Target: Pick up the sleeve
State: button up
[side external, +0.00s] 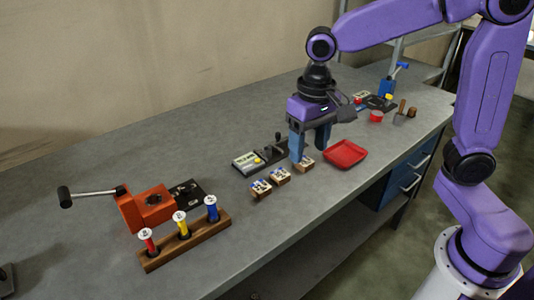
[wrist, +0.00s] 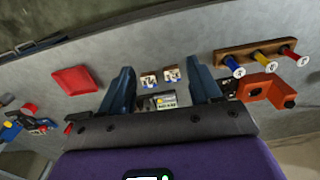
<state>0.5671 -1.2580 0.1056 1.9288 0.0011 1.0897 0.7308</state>
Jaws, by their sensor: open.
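No object is clearly recognisable as the sleeve. Nothing is held. Red (side external: 148,240), yellow (side external: 181,223) and blue (side external: 212,208) spool-like cylinders stand upright in a wooden rack (side external: 190,245).
An orange clamp (side external: 150,205) with a long handle stands behind the rack. A flat labelled device (side external: 247,162) lies beside the blocks. A red tray (side external: 346,154) is right of my gripper. A red cup (side external: 376,116) and tools are farther back.

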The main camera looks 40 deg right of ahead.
jog(key=w+d+m, duration=0.2)
jog(key=w+m, duration=0.8)
jog(key=w, duration=0.5)
jog(key=m, duration=1)
send_over(267, 148)
notch_tip(267, 148, down, 3)
jog(key=f, duration=1.1)
jog(key=shift+s+a+f, duration=0.15)
jog(key=shift+s+f, duration=0.05)
jog(key=shift+s, duration=0.05)
jog(key=shift+w+f, duration=0.15)
jog(key=shift+f, duration=2.4)
grip_shut()
